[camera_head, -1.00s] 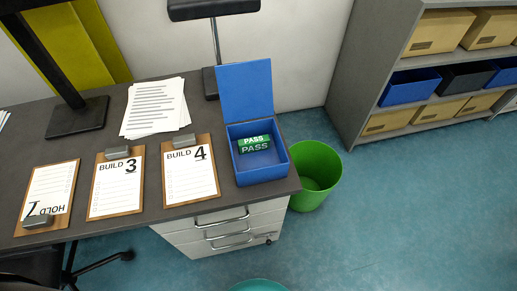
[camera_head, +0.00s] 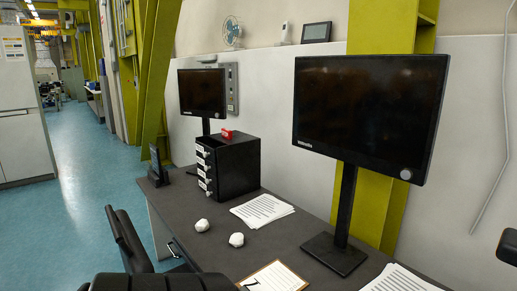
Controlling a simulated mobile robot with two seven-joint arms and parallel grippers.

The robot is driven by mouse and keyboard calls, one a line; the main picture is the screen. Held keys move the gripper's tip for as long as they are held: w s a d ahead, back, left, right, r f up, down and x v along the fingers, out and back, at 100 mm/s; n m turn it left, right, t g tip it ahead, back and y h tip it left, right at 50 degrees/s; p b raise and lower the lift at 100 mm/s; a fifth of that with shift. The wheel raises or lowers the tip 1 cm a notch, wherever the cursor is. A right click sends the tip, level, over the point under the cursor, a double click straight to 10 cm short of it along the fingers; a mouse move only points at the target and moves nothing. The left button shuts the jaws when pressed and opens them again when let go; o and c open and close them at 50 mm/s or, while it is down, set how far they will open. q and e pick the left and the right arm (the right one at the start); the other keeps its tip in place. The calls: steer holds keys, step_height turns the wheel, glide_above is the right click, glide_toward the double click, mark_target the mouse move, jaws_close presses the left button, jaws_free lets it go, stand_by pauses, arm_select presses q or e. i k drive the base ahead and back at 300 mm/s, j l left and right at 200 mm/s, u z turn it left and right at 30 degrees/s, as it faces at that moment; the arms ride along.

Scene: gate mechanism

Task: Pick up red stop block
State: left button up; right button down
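A small red block (camera_head: 226,134) rests on top of a black drawer cabinet (camera_head: 238,165), which stands on the dark desk towards its far left end. It is small in the view, and any marking on it is too small to read. Neither of my grippers shows in the head view.
The desk (camera_head: 215,255) carries two white crumpled lumps (camera_head: 236,240), paper sheets (camera_head: 262,210), a clipboard (camera_head: 275,278) and two monitors (camera_head: 368,105). A black chair (camera_head: 128,240) stands at the desk's front. Open blue floor (camera_head: 90,180) lies to the left.

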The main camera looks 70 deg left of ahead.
mark_target(227, 134)
steer(key=u, duration=3.9)
steer(key=i+j+u, duration=0.2)
steer(key=i+u, duration=0.15)
steer(key=i+j+u, duration=0.1)
steer(key=i+u, duration=0.3)
steer(key=i+l+z, duration=0.1)
steer(key=i+z, duration=0.35)
steer(key=i, duration=0.3)
steer(key=i+j+z, duration=0.2)
steer(key=i+z, duration=0.2)
steer(key=i, duration=0.3)
steer(key=i+j+z, duration=0.1)
steer(key=i+z, duration=0.25)
steer(key=i, duration=1.1)
steer(key=i+z, duration=0.35)
steer(key=i, duration=0.3)
steer(key=i+j+z, duration=0.35)
steer(key=i, duration=0.35)
steer(key=l, duration=0.1)
